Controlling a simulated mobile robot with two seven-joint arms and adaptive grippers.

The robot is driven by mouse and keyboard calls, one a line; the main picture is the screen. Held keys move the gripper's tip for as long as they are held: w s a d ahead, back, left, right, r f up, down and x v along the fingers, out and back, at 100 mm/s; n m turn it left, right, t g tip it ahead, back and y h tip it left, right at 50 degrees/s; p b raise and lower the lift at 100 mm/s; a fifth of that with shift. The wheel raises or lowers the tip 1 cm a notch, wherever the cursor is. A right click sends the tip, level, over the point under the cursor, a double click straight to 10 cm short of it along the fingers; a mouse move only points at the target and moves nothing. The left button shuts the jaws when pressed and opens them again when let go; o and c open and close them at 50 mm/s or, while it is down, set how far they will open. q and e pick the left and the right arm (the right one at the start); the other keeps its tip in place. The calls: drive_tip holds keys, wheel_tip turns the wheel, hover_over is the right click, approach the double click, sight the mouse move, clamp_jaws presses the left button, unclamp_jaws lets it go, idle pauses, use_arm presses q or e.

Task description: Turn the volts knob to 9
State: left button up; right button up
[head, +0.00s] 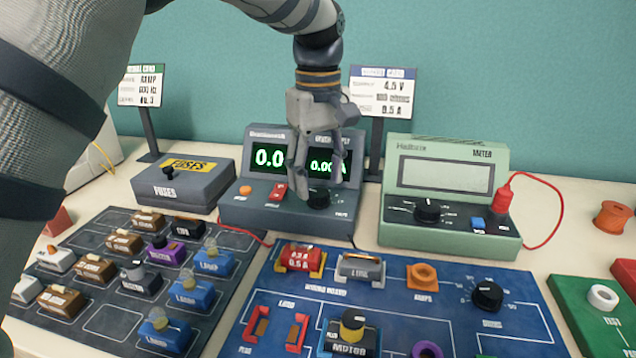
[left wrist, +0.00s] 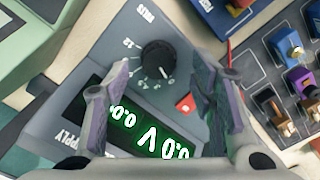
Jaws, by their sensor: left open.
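The dark grey power supply (head: 262,214) stands on the table with green displays reading about 0.0. Its black volts knob (head: 319,198) is at the right of its front panel. In the left wrist view the knob (left wrist: 158,58) sits within a printed dial, with 12 legible at one end and a pale mark on the side toward the displays. My left gripper (head: 314,183) is open above the knob. In the left wrist view its two fingers (left wrist: 165,78) are spread to either side of the knob, apart from it. My right gripper is not in view.
A red switch (head: 279,191) and an orange button (head: 245,190) are left of the knob. A green meter (head: 450,235) stands to the right, a fuse box (head: 183,192) to the left. A blue board (head: 390,275) with parts lies in front. Two signs stand behind.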

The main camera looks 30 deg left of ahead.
sight(319, 197)
use_arm(q)
drive_tip(key=shift+f, duration=1.25)
drive_tip(key=c, duration=1.2)
